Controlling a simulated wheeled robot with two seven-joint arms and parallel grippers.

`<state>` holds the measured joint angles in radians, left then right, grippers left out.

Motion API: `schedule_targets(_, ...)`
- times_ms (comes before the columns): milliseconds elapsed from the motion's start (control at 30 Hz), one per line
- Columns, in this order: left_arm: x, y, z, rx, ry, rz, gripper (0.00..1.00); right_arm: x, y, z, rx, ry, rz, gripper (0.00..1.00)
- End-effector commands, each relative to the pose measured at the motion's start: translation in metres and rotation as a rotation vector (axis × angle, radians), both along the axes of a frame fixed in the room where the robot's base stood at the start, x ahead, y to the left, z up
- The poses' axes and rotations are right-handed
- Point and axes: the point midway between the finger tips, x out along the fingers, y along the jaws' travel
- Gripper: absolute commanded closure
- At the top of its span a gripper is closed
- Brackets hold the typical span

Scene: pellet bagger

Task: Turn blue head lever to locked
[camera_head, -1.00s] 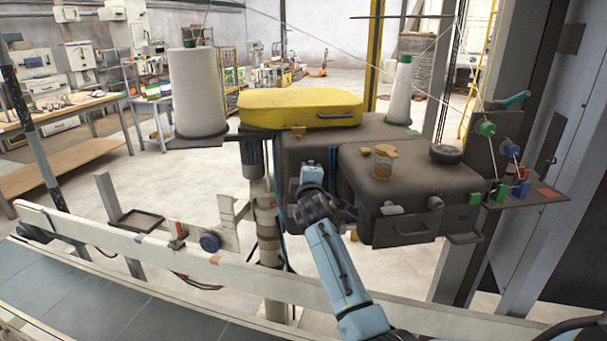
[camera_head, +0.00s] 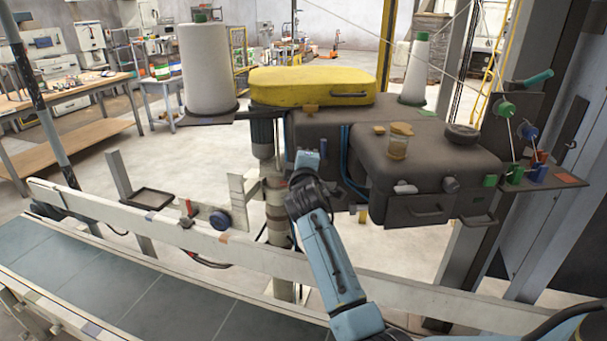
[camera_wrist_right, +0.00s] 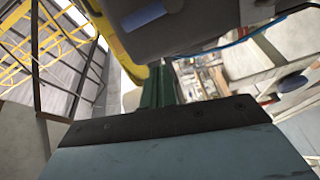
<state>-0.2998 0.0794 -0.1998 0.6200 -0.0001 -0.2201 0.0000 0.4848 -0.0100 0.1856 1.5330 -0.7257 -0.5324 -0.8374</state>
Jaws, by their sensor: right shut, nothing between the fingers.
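A teal lever (camera_head: 532,80) stands out from a bracket at the upper right of the machine in the head view. I cannot tell whether it is the head lever, or read a locked mark. My right gripper (camera_head: 306,158) is in front of the left part of the dark machine, well left of the teal lever. Its dark green fingers (camera_wrist_right: 158,88) are shut and empty, pointing just below the machine head in the wrist view. My left gripper is out of view.
A white conveyor rail (camera_head: 120,220) with a blue knob (camera_head: 220,218) crosses in front. Blue cables (camera_head: 345,165) hang near my gripper.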

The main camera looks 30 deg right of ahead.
Motion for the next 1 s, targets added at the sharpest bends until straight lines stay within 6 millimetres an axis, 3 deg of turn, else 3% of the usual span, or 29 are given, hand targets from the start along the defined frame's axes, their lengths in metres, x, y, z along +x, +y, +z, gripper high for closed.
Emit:
schedule_targets(200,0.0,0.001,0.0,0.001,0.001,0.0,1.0,-0.036,0.02,0.001,0.0,-0.002,0.002,1.0)
schedule_targets(433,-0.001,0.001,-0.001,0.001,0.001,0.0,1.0,-0.062,0.035,0.001,0.0,-0.002,0.002,1.0)
schedule_targets(1000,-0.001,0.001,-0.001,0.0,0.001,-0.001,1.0,-0.069,0.039,0.002,0.0,-0.002,0.002,1.0)
